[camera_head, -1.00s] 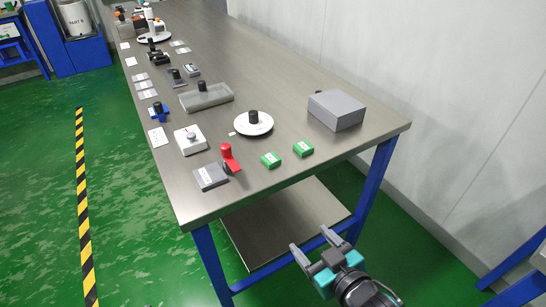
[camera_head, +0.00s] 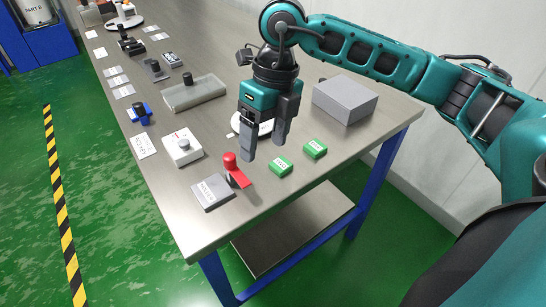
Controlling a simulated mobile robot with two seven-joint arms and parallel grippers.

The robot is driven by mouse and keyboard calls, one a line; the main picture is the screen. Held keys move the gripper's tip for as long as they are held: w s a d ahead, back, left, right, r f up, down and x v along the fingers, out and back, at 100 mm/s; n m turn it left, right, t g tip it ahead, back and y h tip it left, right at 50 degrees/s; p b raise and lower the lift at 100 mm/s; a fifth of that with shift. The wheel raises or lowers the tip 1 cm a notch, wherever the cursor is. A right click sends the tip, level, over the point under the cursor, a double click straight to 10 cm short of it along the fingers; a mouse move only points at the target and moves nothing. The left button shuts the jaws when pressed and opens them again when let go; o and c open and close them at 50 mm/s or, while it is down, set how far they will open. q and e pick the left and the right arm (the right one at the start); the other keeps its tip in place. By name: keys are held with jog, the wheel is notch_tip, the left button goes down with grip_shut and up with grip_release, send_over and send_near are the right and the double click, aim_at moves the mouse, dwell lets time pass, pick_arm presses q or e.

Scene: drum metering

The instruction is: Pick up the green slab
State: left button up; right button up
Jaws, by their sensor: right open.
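Two small green slabs lie on the metal table near its front end. One green slab (camera_head: 279,166) is just right of the red-handled part, and the other green slab (camera_head: 315,149) is a little further right. Each has a pale label on top. My right gripper (camera_head: 264,150) points down above the table, its two fingers spread and nothing between them. In the picture its fingertips are just above and left of the nearer slab, apart from it. My left gripper is not in view.
A red lever (camera_head: 235,168) stands by a grey labelled plate (camera_head: 212,192). A white round plate (camera_head: 262,124) is partly hidden behind my gripper. A grey box (camera_head: 345,99) stands at the right.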

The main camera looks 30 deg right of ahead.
jog(key=w+d+r+m+h, duration=0.1)
jog(key=w+d+r+h, duration=0.1)
jog(key=d, duration=0.2)
send_over(281, 164)
jog(key=s, duration=0.1)
jog(key=shift+t, duration=0.4)
jog(key=f, duration=0.7)
jog(key=shift+a, duration=0.2)
jog(key=shift+w+d+f+b, duration=0.1)
jog(key=shift+w+f+b, duration=0.1)
jog(key=shift+f, duration=0.8)
jog(key=shift+w+d+f+b, duration=0.1)
jog(key=shift+w+f, duration=0.05)
jog(key=shift+f, duration=0.9)
jog(key=shift+w+f+b, duration=0.1)
jog(key=shift+w+f, duration=0.1)
jog(key=shift+f, duration=0.8)
jog(key=c, duration=1.1)
jog(key=shift+r, duration=0.15)
